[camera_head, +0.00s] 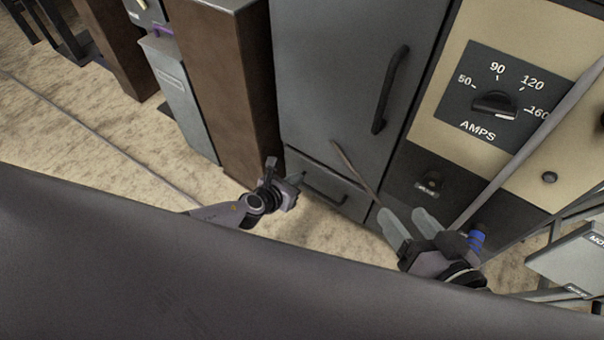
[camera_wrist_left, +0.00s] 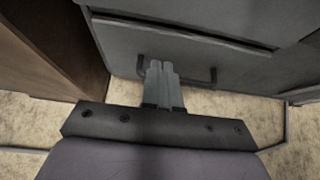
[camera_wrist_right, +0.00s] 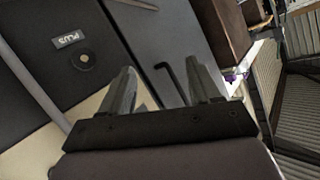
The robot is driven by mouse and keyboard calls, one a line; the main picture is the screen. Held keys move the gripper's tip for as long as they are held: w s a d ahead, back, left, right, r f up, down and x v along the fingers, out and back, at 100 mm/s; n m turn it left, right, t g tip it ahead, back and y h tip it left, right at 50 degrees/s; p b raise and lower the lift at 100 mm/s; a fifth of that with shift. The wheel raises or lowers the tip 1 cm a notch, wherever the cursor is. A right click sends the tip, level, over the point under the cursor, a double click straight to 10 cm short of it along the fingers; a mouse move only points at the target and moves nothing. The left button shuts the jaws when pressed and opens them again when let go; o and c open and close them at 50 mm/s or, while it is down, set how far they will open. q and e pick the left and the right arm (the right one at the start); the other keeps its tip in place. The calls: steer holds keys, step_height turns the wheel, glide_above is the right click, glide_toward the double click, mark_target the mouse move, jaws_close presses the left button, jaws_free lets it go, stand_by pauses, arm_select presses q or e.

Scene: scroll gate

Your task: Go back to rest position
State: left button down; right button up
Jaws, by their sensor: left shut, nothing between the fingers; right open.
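My left gripper (camera_head: 301,177) is in front of the lower drawer of the grey cabinet (camera_head: 345,70) in the head view. In the left wrist view its fingers (camera_wrist_left: 160,66) are together with nothing between them, and the drawer handle (camera_wrist_left: 205,78) shows behind them. My right gripper (camera_head: 402,213) is in front of the welding machine's dark lower panel in the head view. In the right wrist view its fingers (camera_wrist_right: 159,70) are apart and empty. I cannot tell how near either gripper is to the surfaces behind it.
The beige welding machine front has an AMPS dial (camera_head: 494,104) and a PLUS socket (camera_head: 432,181). A long grey rod (camera_head: 540,135) crosses the machine. A brown box (camera_head: 228,95) and grey canister (camera_head: 180,90) stand left of the cabinet. Open floor (camera_head: 80,125) lies further left.

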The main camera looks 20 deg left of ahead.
arm_select(q)
steer(key=p+v, duration=0.3)
steer(key=v, duration=0.4)
steer(key=shift+s+r, duration=0.2)
arm_select(e)
steer(key=d, duration=0.1)
steer(key=d+h, duration=0.1)
steer(key=d+r+h, duration=0.1)
steer(key=shift+s+n, duration=0.3)
arm_select(q)
steer(key=shift+a, duration=0.1)
